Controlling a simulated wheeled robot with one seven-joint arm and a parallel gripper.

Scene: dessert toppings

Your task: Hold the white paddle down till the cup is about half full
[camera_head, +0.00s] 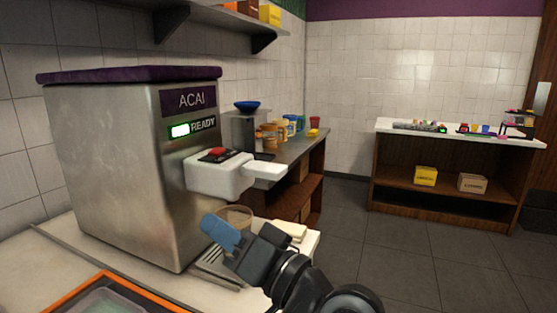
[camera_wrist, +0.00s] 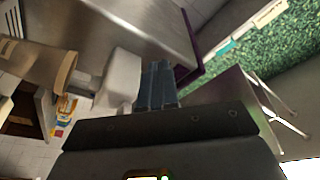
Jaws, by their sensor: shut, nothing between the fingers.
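The white paddle (camera_head: 266,171) sticks out to the right from the white dispenser head (camera_head: 212,178) of the steel acai machine (camera_head: 125,165). A clear, brownish cup (camera_head: 237,214) stands below the head, partly hidden by my gripper. My gripper (camera_head: 215,229) is shut and empty, its blue fingertips in front of the cup and below the dispenser head. In the wrist view, my shut fingers (camera_wrist: 157,84) lie beside a white part of the dispenser (camera_wrist: 121,80), with the cup (camera_wrist: 45,62) to the left. I cannot tell any contact, or how full the cup is.
The machine shows a green READY light (camera_head: 180,131) and has a red button (camera_head: 217,152) on the head. A drip grate (camera_head: 212,266) lies under the cup. An orange-edged tray (camera_head: 105,281) is at front left. Open floor lies to the right.

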